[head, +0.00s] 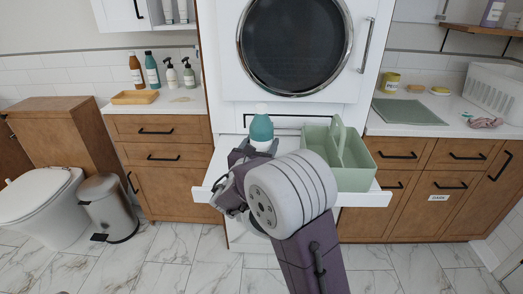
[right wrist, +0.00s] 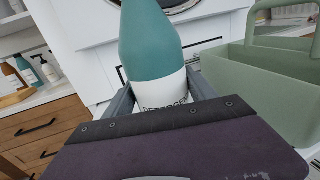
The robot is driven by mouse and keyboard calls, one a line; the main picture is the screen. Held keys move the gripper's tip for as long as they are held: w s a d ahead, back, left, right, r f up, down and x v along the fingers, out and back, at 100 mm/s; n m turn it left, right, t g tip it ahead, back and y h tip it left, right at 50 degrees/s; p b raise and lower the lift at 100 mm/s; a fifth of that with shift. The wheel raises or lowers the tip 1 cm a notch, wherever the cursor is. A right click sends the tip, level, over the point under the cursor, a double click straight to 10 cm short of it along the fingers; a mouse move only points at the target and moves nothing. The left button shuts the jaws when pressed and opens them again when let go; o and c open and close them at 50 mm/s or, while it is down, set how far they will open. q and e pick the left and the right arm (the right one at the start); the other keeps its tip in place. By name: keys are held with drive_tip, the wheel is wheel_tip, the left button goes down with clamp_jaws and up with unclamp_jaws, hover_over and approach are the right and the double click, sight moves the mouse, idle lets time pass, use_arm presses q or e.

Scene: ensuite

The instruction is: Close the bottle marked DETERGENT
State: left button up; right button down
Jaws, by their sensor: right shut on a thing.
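The detergent bottle (head: 261,130) is teal with a white lower part and a pale top, and stands upright on the pull-out shelf under the machine. In the right wrist view the bottle (right wrist: 152,45) shows a partly hidden label reading "DETERGEN"; its top is out of frame there. My right gripper (head: 254,152) is shut on the bottle's lower body, one finger on each side, also in the right wrist view (right wrist: 162,92). I cannot tell whether the pale top is a separate cap or is seated. My left gripper is not in view.
A green caddy with a handle (head: 354,178) stands on the white pull-out shelf (head: 376,198), right of the bottle. The white machine (head: 228,90) rises behind. Several bottles and a wooden tray (head: 135,97) sit on the left counter. A green mat (head: 408,112) lies on the right counter.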

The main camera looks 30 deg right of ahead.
sight(262, 131)
drive_tip(key=shift+r, duration=0.1)
drive_tip(key=shift+r, duration=0.55)
wheel_tip(262, 131, up, 3)
drive_tip(key=shift+f+p, duration=0.1)
drive_tip(key=shift+p, duration=0.7)
drive_tip(key=s+d+r, duration=0.6)
drive_tip(key=d+r, duration=0.1)
drive_tip(key=d, duration=0.3)
drive_tip(key=shift+p, duration=0.4)
drive_tip(key=c, duration=0.9)
unclamp_jaws()
clamp_jaws()
